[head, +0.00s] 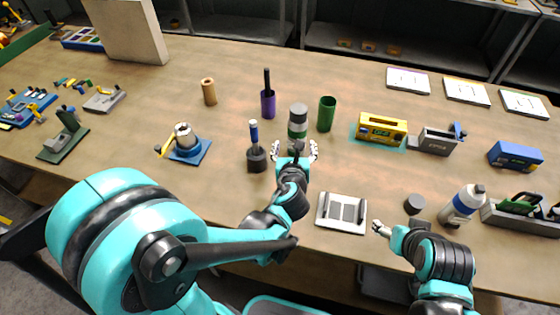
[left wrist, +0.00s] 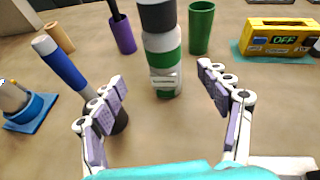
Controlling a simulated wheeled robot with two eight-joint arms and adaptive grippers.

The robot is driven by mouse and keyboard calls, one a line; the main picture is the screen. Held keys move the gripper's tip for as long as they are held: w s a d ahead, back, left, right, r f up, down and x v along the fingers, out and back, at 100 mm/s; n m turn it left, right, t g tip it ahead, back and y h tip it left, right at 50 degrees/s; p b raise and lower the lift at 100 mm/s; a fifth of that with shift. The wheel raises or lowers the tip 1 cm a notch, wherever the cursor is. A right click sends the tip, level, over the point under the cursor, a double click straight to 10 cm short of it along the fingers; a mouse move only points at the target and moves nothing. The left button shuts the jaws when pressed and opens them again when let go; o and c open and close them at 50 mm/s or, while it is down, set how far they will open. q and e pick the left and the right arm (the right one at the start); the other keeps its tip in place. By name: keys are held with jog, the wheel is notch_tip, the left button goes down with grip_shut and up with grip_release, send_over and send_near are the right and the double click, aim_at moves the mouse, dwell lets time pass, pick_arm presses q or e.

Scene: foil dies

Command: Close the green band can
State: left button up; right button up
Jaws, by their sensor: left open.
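The green band can (head: 298,128) stands upright near the middle of the table, white with green bands and a dark grey top part. It also shows in the left wrist view (left wrist: 163,62), where its top is cut off by the frame edge. I cannot tell whether the grey part is a lid or part of the body. My left gripper (head: 295,152) is open just in front of the can, its fingers spread to either side and apart from it; they also show in the left wrist view (left wrist: 163,98). My right gripper (head: 380,228) is low near the table's front, away from the can.
A green cup (head: 327,114) stands right of the can, a purple holder (head: 268,103) behind left. A dark base with a blue-handled tool (head: 255,148) is close on the left. A dark grey round piece (head: 414,204) and white tray (head: 342,213) lie in front right.

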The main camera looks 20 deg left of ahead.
pick_arm(q)
jog(key=s+a+n+g+h, duration=0.1)
jog(key=s+a+n+g, duration=0.2)
jog(key=s+n, duration=0.6)
jog(key=s+a+n+g+h, duration=0.1)
jog(key=s+a+n+g, duration=0.2)
jog(key=s+n, duration=0.7)
jog(key=n, duration=1.3)
jog(key=shift+r+n+g+h, duration=0.25)
jog(key=shift+n+g+h, duration=0.05)
jog(key=shift+n, duration=0.1)
